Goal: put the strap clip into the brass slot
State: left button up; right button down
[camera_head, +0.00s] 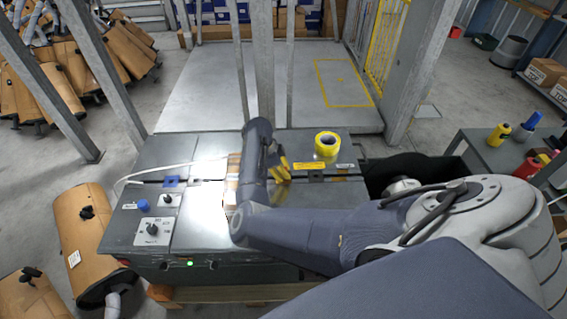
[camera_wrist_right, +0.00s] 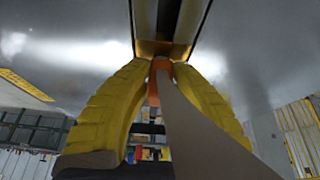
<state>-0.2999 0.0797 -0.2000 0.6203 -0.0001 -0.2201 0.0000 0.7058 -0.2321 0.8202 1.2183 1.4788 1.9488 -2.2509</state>
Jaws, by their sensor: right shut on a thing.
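In the wrist view, my right gripper (camera_wrist_right: 160,66) has its two yellow fingers shut on a small orange piece, the strap clip (camera_wrist_right: 154,88). A grey-brown band (camera_wrist_right: 195,125) runs from between the fingertips to the lower right. The brass slot (camera_wrist_right: 148,48) is directly beyond the fingertips; the clip's tip is close to its mouth, and I cannot tell whether it is inside. In the head view, my right gripper (camera_head: 279,172) is over the middle of the grey bench (camera_head: 195,235), and the arm hides the clip and slot. My left gripper is not in view.
A white cord (camera_head: 165,168) crosses the bench's left side, near a control box with a knob (camera_head: 152,229). Brown mufflers (camera_head: 88,235) lie at the left. Grey posts (camera_head: 263,65) rise behind the bench.

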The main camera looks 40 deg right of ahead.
jog(key=shift+f, duration=0.15)
jog(key=c, duration=1.2)
grip_release()
jog(key=v, duration=1.2)
jog(key=shift+s, duration=0.1)
